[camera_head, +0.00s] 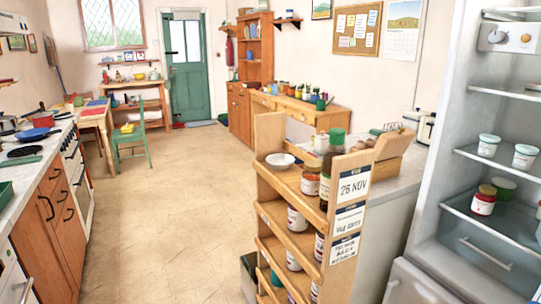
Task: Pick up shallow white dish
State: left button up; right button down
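A shallow white dish (280,161) sits upright on the top shelf of a narrow wooden shelf unit (343,205) right of the middle. It is near the far left end of that shelf, close to the tall end board. It looks empty, though only part of its inside shows. Neither of my grippers is in view.
Jars (311,180) and a green-lidded bottle (333,148) stand near the dish on the same shelf. An open fridge (478,150) is on the right. Counters with a hob (22,152) line the left. The floor (165,210) between is clear.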

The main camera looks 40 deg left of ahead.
aim_at(280, 161)
jog(key=i+j, duration=0.1)
jog(key=j, duration=0.4)
jog(key=i+j, duration=0.1)
jog(key=j, duration=0.35)
jog(key=i+j, duration=0.1)
jog(key=j, duration=0.4)
jog(key=i+j, duration=0.1)
jog(key=j, duration=0.35)
